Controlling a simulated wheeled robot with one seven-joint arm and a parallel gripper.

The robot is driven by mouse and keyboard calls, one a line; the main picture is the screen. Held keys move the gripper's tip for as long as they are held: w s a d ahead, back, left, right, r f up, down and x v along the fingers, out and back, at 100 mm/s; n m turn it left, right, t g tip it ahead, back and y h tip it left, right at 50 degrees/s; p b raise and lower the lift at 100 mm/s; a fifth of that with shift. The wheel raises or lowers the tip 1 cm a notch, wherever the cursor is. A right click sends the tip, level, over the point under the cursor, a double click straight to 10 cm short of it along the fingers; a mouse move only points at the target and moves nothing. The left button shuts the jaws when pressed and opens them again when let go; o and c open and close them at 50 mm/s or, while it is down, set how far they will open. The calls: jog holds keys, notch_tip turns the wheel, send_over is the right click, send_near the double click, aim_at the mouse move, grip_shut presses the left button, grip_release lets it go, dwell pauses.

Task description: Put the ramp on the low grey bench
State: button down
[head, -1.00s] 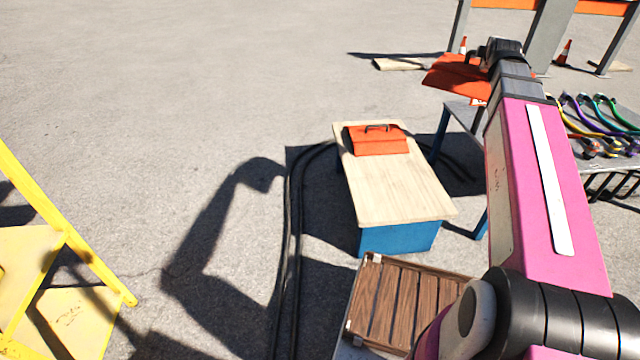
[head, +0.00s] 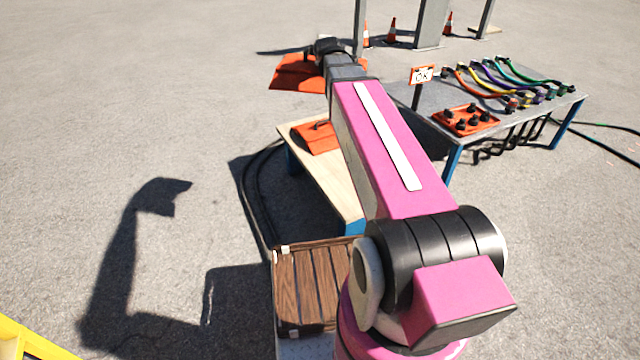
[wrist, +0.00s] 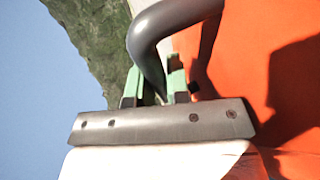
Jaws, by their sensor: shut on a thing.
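The ramp (head: 292,72) is an orange piece with a grey bar handle, held up in the air beyond the wooden-topped table. My gripper (wrist: 158,85) is shut on the handle, and the ramp's orange face (wrist: 285,75) fills the right of the wrist view. In the head view my arm's dark end (head: 328,46) partly covers the ramp, and the fingers cannot be made out. A grey-topped table with blue legs (head: 425,110) stands at the right; I cannot tell whether it is the low grey bench, and no other grey bench shows.
A similar orange piece with a handle (head: 314,137) lies on the pale wooden-topped table (head: 335,185), partly behind my arm. The grey table bears coloured cables (head: 500,75), an orange plate with black knobs (head: 466,119) and an OK sign (head: 422,75). Black cable (head: 250,190) lies on the ground. Open pavement is at left.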

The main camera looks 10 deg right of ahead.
jog(key=s+d+f+m+g+h, duration=0.1)
jog(key=s+f+m+g+h, duration=0.35)
jog(key=f, duration=0.85)
jog(key=s+d+f+m+g+h, duration=0.15)
jog(key=s+f+m+h, duration=0.3)
jog(key=s+f, duration=0.55)
jog(key=s+d+f+m+g+h, duration=0.1)
jog(key=s+f+m+g+h, duration=0.35)
jog(key=f, duration=1.05)
jog(key=shift+t+y, duration=0.35)
jog(key=shift+y, duration=0.1)
jog(key=shift+w+a+f, duration=0.55)
jog(key=shift+w+f, duration=1.3)
jog(key=shift+w, duration=0.1)
jog(key=shift+w+a+f, duration=0.55)
jog(key=shift+w+f, duration=1.35)
jog(key=shift+w+a+f, duration=0.55)
jog(key=shift+w+f, duration=1.3)
jog(key=shift+w, duration=0.1)
jog(key=c, duration=1.1)
grip_release()
jog(key=shift+f, duration=0.15)
